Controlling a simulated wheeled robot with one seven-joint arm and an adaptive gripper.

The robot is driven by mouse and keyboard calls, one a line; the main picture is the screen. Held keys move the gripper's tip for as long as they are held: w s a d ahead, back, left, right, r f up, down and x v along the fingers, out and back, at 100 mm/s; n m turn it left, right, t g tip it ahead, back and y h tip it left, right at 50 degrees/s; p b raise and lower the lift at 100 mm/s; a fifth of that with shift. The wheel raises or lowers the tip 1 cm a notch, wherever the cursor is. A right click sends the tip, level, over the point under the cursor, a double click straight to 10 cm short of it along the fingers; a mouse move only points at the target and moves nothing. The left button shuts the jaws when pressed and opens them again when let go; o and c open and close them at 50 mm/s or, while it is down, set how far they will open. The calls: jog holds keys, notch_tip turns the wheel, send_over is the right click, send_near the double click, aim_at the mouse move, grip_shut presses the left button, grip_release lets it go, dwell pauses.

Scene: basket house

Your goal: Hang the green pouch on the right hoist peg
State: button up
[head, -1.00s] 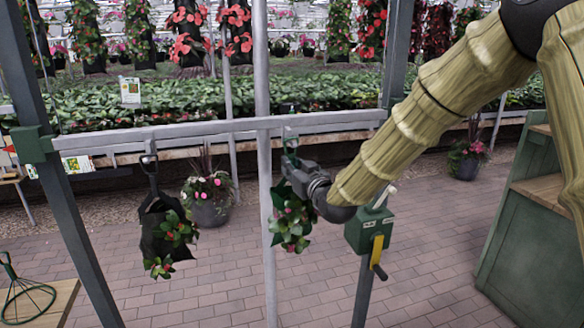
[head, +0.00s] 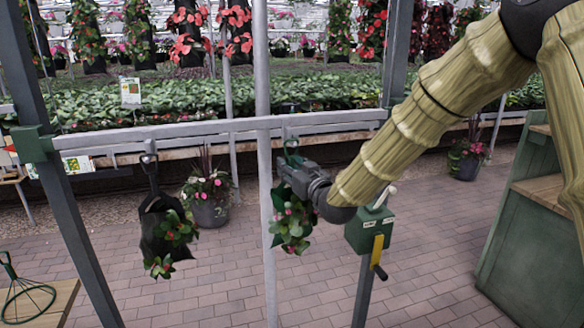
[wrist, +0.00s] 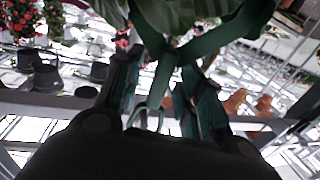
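The green pouch (head: 293,222), with leaves and pink flowers, hangs upright below the right side of the hoist's crossbar. Its green hook (head: 292,150) is at the right hoist peg (head: 291,134) and appears to be over it, though the exact contact is too small to tell. My gripper (head: 284,171) is at the top of the pouch, by its straps. In the wrist view, the gripper's fingers (wrist: 160,80) stand apart on either side of the green strap (wrist: 162,78), with gaps visible. The pouch's hook (wrist: 148,115) shows between the fingers.
A dark pouch (head: 165,235) hangs on the left peg (head: 149,147). The grey crossbar (head: 215,133) and central post (head: 264,90) are close to my gripper. A green crank box (head: 370,231) with a yellow handle stands right of the pouch. The brick floor below is clear.

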jog(key=v, duration=1.1)
jog(key=s+d+f+m+g+h+b, duration=0.1)
jog(key=s+d+f+g+h, duration=0.3)
jog(key=f, duration=0.9)
jog(key=s+d+f+m+g+y, duration=0.15)
jog(key=s+f, duration=0.45)
jog(key=f, duration=0.7)
jog(key=s+d+f+m+g+h+b, duration=0.1)
jog(key=s+d+f+g+h, duration=0.3)
jog(key=f, duration=0.9)
jog(key=s+d+f+g, duration=0.2)
jog(key=s+f, duration=0.5)
jog(key=s, duration=0.4)
jog(key=s+d+f+m+g+h+b, duration=0.1)
jog(key=s+d+f+g, duration=0.1)
jog(key=s+d+f, duration=0.2)
jog(key=s+d+f+m+g+h, duration=0.1)
jog(key=s+d+f+g, duration=0.1)
jog(key=s+f, duration=0.8)
jog(key=s+d, duration=0.1)
jog(key=s, duration=0.6)
jog(key=shift+s+d+b, duration=0.3)
jog(key=shift+s+d, duration=0.05)
jog(key=shift+s, duration=0.05)
